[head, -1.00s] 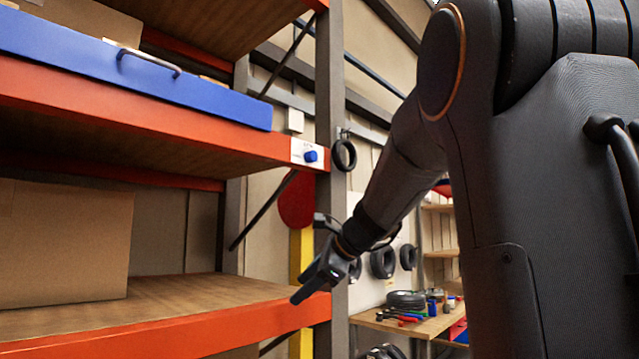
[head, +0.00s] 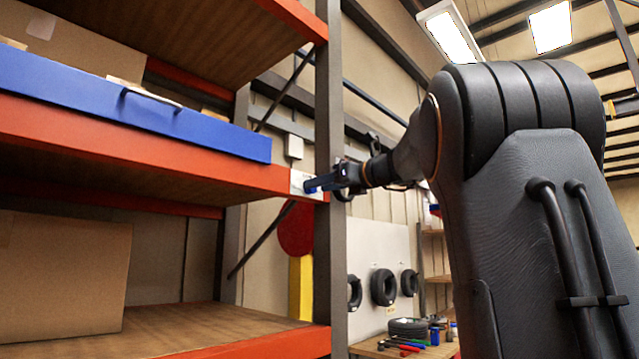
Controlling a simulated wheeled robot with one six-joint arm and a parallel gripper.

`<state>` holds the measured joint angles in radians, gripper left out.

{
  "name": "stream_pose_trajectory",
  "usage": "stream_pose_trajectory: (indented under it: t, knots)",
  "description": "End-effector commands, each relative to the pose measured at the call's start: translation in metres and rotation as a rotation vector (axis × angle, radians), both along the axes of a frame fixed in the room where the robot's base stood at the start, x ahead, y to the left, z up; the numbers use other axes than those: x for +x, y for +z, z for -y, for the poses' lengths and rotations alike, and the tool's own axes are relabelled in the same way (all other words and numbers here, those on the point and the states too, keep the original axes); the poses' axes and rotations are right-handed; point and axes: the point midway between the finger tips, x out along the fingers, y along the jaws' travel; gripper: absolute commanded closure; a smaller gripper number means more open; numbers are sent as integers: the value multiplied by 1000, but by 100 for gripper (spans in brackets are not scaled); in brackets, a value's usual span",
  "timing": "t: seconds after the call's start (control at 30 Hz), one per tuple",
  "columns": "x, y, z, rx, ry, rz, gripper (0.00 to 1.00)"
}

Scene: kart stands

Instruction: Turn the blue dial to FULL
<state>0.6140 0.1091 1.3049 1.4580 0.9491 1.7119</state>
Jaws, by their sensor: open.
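The blue dial (head: 311,186) sits on a small white plate (head: 297,181) at the right end of the orange shelf beam, beside the grey upright. My gripper (head: 318,184) is level with the dial and its fingers point left at it. The fingers overlap the dial in the picture, so only a little blue shows. The jaws are open. I cannot tell whether the fingers touch the dial or stand around it. The dial's pointer and the plate's markings are hidden or too small to read.
A cardboard box (head: 65,260) stands on the shelf below. The grey upright (head: 328,260) is close to my gripper. Tyres (head: 383,287) hang on a panel behind.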

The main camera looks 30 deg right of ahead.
Motion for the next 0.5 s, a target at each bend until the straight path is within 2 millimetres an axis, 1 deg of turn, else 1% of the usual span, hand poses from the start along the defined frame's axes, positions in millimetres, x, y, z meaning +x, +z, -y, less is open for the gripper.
stream_pose_trajectory:
  t: [0.03, 0.17, 0.43, 0.47, 0.5]
  knots:
    - [5, 1, -2, 0, 1, 0, 55]
    - [12, 0, -4, 0, 0, -1, 55]
    - [14, -1, -5, -1, -1, -1, 55]
    - [14, -1, -5, -1, -1, -1, 59]
    - [14, 0, -5, -1, -1, -1, 65]
